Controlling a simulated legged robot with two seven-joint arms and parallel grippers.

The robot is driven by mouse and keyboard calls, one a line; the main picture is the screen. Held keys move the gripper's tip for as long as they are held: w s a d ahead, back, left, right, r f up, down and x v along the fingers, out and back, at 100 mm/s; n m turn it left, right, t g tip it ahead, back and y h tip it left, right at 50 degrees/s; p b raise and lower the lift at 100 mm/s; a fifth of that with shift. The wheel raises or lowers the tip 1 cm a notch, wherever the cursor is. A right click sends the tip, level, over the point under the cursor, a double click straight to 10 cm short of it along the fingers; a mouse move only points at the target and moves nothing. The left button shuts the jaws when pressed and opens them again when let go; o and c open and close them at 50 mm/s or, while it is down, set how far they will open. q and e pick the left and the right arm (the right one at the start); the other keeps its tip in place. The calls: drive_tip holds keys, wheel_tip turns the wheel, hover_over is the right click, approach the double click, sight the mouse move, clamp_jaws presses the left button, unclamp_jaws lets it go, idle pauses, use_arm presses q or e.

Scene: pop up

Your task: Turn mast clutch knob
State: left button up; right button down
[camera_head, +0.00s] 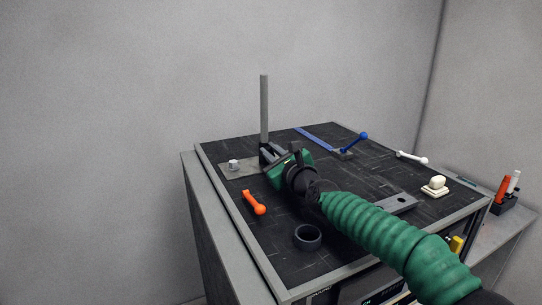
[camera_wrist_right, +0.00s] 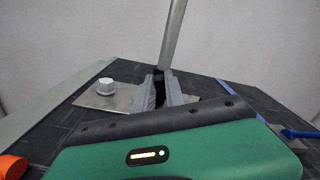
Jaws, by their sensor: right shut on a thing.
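The grey mast (camera_head: 264,105) stands upright at the far left of the black tabletop; in the wrist view it leans slightly to the right (camera_wrist_right: 174,35). A dark knob (camera_wrist_right: 158,77) sits at its foot, mostly hidden by the fingers. My right gripper (camera_head: 268,153) reaches in from the lower right, and its grey fingers (camera_wrist_right: 160,88) are shut on this knob. A small pale round cap (camera_head: 234,164) stands on the metal base plate (camera_head: 238,172) left of the fingers, apart from them. My left gripper is not in view.
An orange handle (camera_head: 255,203) and a black ring (camera_head: 308,237) lie in front. A blue lever (camera_head: 352,142), a white handle (camera_head: 412,158) and a cream block (camera_head: 435,186) are to the right. My green arm crosses the table's right front.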

drive_tip(key=shift+a+f+n+b, duration=0.15)
drive_tip(key=shift+f+n+b, duration=0.15)
drive_tip(key=shift+n, duration=0.7)
drive_tip(key=c, duration=1.8)
unclamp_jaws()
drive_tip(key=o, duration=0.4)
drive_tip(key=shift+s+r, duration=0.1)
drive_tip(key=shift+r, duration=0.1)
drive_tip(key=shift+s+d+f, duration=0.1)
drive_tip(key=shift+s+d, duration=0.1)
drive_tip(key=shift+d, duration=0.05)
drive_tip(key=b+v, duration=0.4)
drive_tip(key=v, duration=0.6)
drive_tip(key=shift+s+d+f+b, duration=0.1)
drive_tip(key=shift+s+d+b, duration=0.15)
drive_tip(key=shift+b, duration=0.15)
drive_tip(key=shift+s, duration=0.4)
drive_tip(key=shift+o, duration=0.3)
